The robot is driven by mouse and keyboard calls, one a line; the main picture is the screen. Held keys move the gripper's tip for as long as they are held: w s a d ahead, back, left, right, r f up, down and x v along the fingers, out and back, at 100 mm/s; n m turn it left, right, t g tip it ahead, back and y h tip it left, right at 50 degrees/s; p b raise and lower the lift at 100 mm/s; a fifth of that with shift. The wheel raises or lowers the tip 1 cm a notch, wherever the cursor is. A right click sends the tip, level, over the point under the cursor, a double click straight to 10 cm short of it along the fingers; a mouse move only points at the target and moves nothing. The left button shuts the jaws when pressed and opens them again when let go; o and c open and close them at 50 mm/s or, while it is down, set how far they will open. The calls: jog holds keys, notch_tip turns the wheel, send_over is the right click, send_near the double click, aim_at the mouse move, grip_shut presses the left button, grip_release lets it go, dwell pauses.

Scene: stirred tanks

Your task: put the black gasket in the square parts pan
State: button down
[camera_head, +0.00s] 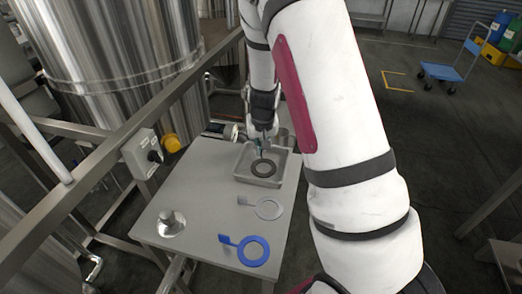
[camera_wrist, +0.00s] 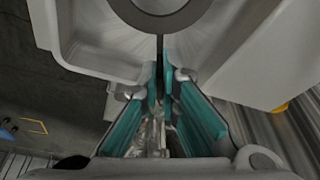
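The black gasket (camera_head: 264,168) is a dark flat ring with a narrow tab. In the head view it shows inside the outline of the grey square parts pan (camera_head: 245,177); I cannot tell whether it touches the pan floor. My gripper (camera_head: 260,146) points down over the far part of the pan. In the wrist view the gasket (camera_wrist: 160,6) is at the top edge, partly cut off. Its tab runs down between the teal fingers of my gripper (camera_wrist: 161,82), which are closed on it.
On the grey table (camera_head: 193,200) lie a white ring gasket with a tab (camera_head: 268,209), a blue ring gasket (camera_head: 253,251) and a shiny metal part (camera_head: 171,223). A metal rail and a switch box (camera_head: 142,153) border the table's left side.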

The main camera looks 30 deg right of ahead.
jog(key=shift+f, duration=0.95)
jog(key=shift+f, duration=0.2)
jog(key=c, duration=1.8)
grip_release()
